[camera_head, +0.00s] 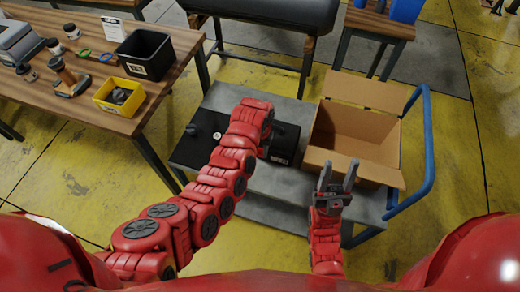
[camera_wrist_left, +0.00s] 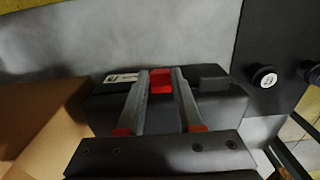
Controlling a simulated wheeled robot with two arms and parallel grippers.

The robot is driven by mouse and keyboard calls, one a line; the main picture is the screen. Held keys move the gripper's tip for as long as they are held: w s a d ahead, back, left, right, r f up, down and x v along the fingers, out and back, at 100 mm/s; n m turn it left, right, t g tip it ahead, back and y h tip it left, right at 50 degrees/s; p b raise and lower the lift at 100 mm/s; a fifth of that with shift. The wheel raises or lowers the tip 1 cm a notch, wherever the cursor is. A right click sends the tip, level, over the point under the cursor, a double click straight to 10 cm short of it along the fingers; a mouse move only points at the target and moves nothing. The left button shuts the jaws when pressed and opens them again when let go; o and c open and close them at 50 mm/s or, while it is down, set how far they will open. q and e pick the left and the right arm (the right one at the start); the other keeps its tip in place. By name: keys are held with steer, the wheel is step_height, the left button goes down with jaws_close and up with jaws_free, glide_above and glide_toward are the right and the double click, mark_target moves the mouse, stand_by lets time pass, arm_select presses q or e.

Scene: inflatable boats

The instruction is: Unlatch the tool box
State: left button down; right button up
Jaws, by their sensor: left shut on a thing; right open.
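The black tool box (camera_head: 284,149) sits on the grey cart, mostly hidden behind my left wrist in the head view. In the left wrist view the tool box (camera_wrist_left: 222,106) fills the middle, with a white label on it. A red latch (camera_wrist_left: 161,78) shows at its top edge, between the fingertips of my left gripper (camera_wrist_left: 161,88). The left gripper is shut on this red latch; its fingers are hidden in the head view. My right gripper (camera_head: 337,177) is open and empty, fingers pointing up, in front of the cardboard box.
An open cardboard box (camera_head: 351,137) stands right of the tool box on the cart (camera_head: 281,183). A blue cart handle (camera_head: 428,140) is at the right. A flat black object (camera_head: 197,138) lies left of the tool box. A workbench (camera_head: 95,107) with tools and bins stands at the left.

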arm_select(q)
steer(key=s+f+t, duration=0.1)
steer(key=t, duration=0.1)
steer(key=s+t+h+p, duration=0.1)
steer(key=s+a+f+t, duration=0.1)
steer(key=t, duration=0.1)
steer(key=shift+s+a+f+t+h, duration=0.1)
steer(key=shift+s+f+t+h, duration=0.2)
steer(key=shift+h, duration=0.1)
steer(key=f+t+b, duration=0.1)
steer(key=b, duration=0.1)
steer(key=s+t+h+b, duration=0.1)
steer(key=b, duration=0.1)
steer(key=f+t+b, duration=0.1)
steer(key=t+b, duration=0.1)
steer(key=shift+s+a+f, duration=0.2)
steer(key=shift+f, duration=0.15)
steer(key=shift+t+h+b, duration=0.5)
steer(key=shift+t+b, duration=0.4)
steer(key=shift+b, duration=0.35)
steer(key=c, duration=0.6)
jaws_free()
steer(key=shift+o, duration=0.2)
